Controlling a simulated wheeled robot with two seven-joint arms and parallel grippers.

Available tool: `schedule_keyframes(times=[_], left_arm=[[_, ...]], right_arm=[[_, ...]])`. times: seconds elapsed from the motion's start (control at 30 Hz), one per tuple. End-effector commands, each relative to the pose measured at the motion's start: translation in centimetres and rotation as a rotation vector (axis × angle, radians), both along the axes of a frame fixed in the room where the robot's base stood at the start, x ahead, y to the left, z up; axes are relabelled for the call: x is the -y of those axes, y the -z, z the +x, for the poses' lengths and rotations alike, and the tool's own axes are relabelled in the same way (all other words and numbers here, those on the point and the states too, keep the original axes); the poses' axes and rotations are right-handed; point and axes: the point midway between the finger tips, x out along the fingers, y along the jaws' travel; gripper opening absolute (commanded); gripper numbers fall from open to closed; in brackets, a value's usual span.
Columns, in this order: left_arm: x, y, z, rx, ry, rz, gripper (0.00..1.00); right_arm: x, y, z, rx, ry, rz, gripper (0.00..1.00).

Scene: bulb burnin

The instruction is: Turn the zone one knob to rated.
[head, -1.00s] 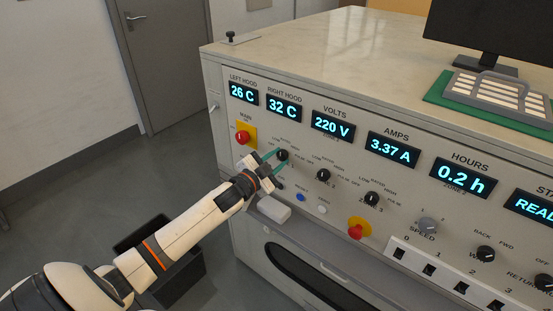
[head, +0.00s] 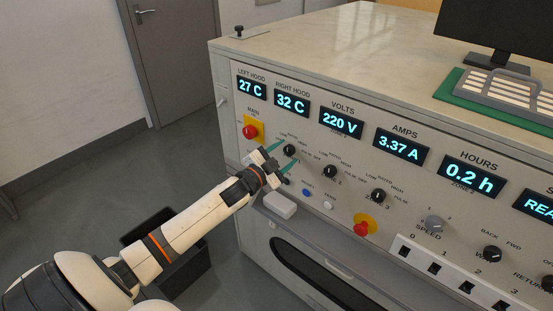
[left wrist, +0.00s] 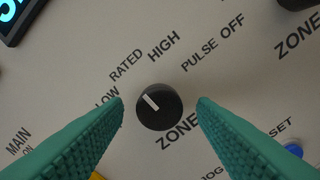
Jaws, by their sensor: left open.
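The zone one knob (head: 289,150) is a round black dial on the sloping panel, below the hood displays. In the left wrist view the knob (left wrist: 168,114) shows a white pointer aimed up and left, toward RATED or between LOW and RATED; I cannot tell exactly. The printed words LOW, RATED, HIGH and PULSE OFF arc around it. My left gripper (head: 287,154) is open, its green fingers on either side of the knob. In the left wrist view, the fingers (left wrist: 160,108) show a gap on both sides of the knob. My right gripper is not in view.
The zone 2 knob (head: 330,171) and zone 3 knob (head: 378,195) sit to the right. The red main button (head: 250,131) is at upper left. A blue button (head: 307,192) and a red stop button (head: 362,228) lie below.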

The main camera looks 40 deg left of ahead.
Motion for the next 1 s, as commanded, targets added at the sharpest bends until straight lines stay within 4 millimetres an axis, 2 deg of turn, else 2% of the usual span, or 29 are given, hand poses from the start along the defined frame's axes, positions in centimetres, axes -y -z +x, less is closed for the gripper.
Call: schedule_keyframes(times=[0.17, 0.4, 0.6, 0.8, 1.0], left_arm=[[-0.2, 0.2, -2.2, -0.003, 0.001, 0.0, 0.52], [-0.5, 0.3, -7.0, -0.004, 0.0, 0.0, 0.52], [-0.8, 0.2, -10.2, -0.002, 0.001, -0.001, 0.52], [-0.9, 0.0, -11.6, -0.001, -0.001, 0.0, 0.52], [-0.9, 0.0, -11.8, 0.0, 0.0, 0.0, 0.52]], right_arm=[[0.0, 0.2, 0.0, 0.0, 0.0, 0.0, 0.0], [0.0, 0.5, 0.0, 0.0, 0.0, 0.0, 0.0], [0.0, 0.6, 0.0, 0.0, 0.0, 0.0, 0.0], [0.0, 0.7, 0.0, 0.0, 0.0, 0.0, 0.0], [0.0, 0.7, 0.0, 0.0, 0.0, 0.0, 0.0]])
